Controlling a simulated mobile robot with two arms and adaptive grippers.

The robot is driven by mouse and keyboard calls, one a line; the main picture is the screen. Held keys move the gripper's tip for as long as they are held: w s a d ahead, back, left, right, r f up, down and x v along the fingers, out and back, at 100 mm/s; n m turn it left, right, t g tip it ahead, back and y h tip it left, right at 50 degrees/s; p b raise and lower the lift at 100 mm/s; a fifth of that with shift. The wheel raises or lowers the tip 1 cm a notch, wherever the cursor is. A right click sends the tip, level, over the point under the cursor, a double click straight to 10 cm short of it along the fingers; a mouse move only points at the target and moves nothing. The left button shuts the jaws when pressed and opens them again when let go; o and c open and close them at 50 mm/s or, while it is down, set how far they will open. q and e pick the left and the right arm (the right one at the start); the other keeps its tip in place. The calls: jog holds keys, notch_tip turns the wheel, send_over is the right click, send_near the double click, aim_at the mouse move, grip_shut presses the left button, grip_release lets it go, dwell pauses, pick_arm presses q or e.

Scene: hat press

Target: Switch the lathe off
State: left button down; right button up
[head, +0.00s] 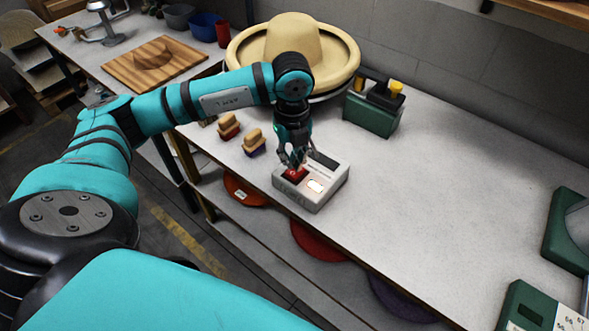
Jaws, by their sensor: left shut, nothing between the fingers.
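A pale grey control box (322,191) sits on the bench near its front edge. It has a red button (295,173) on its left part and a lit whitish button (316,186) to the right of it. My left gripper (292,163) is shut and empty, pointing down at the red button. Its fingertips are at or just above the button; I cannot tell whether they touch, and they hide part of it. My right gripper is not in view.
A straw hat (293,41) stands behind the arm. A green device with a yellow knob (374,112) stands behind the box. Two brushes (254,142) lie left of the box. Green machines (566,235) stand at the right. The bench (450,180) between is clear.

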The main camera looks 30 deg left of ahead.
aim_at(292, 173)
pick_arm(q)
jog(key=shift+f+b, duration=1.35)
jog(key=shift+f, duration=0.25)
dwell(0.6)
jog(key=shift+r+p, duration=0.6)
jog(key=shift+r, duration=0.15)
jog(key=shift+r+p, duration=1.75)
jog(key=shift+r, duration=1.05)
jog(key=shift+f, duration=0.1)
